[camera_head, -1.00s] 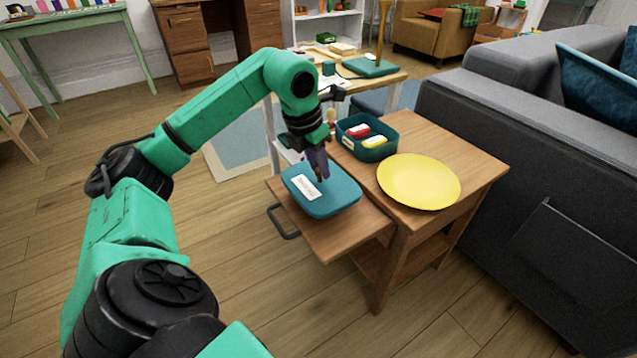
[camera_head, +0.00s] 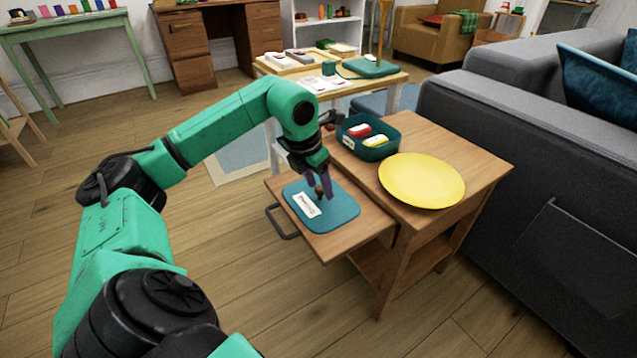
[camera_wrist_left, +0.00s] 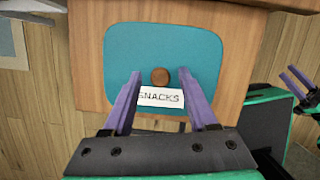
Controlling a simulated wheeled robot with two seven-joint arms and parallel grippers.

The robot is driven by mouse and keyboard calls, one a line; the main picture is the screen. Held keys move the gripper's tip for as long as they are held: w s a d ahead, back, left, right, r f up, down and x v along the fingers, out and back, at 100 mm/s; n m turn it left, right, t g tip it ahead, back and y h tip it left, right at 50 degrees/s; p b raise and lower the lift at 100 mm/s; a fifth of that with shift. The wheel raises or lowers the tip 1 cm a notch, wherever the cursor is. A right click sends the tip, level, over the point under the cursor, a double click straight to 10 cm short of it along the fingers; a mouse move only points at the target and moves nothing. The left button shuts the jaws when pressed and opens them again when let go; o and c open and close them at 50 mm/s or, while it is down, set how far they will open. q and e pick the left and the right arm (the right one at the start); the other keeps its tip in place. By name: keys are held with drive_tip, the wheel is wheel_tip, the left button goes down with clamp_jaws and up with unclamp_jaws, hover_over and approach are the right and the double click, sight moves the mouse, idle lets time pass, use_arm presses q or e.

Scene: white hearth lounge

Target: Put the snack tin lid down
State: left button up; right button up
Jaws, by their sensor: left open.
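The snack tin lid (camera_head: 338,214) is a flat teal rounded square with a white label. It lies flat on the pulled-out wooden board of the side table. In the left wrist view the lid (camera_wrist_left: 205,50) shows its "SNACKS" label and a round brown knob (camera_wrist_left: 160,76). My left gripper (camera_head: 322,196) is open just above the lid, its purple fingers (camera_wrist_left: 161,74) on either side of the knob, with gaps. The open teal snack tin (camera_head: 378,153) stands on the tabletop with red and yellow packets inside. Part of my right gripper (camera_wrist_left: 298,82) shows at the right edge of the wrist view.
A yellow plate (camera_head: 422,182) lies on the side table (camera_head: 470,158) right of the tin. A dark grey sofa (camera_head: 530,190) stands close on the right. A low table with books and a teal item (camera_head: 366,67) is behind.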

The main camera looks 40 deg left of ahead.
sight(312, 204)
use_arm(q)
drive_tip(key=p+v, duration=0.4)
drive_tip(key=v, duration=0.8)
drive_tip(key=shift+r, duration=0.2)
use_arm(e)
drive_tip(key=d+r+g, duration=0.1)
drive_tip(key=r, duration=0.1)
drive_tip(key=d+r+n+g+h, duration=0.1)
drive_tip(key=g, duration=0.1)
drive_tip(key=shift+w+d+r, duration=0.1)
drive_tip(key=shift+d+r, duration=0.3)
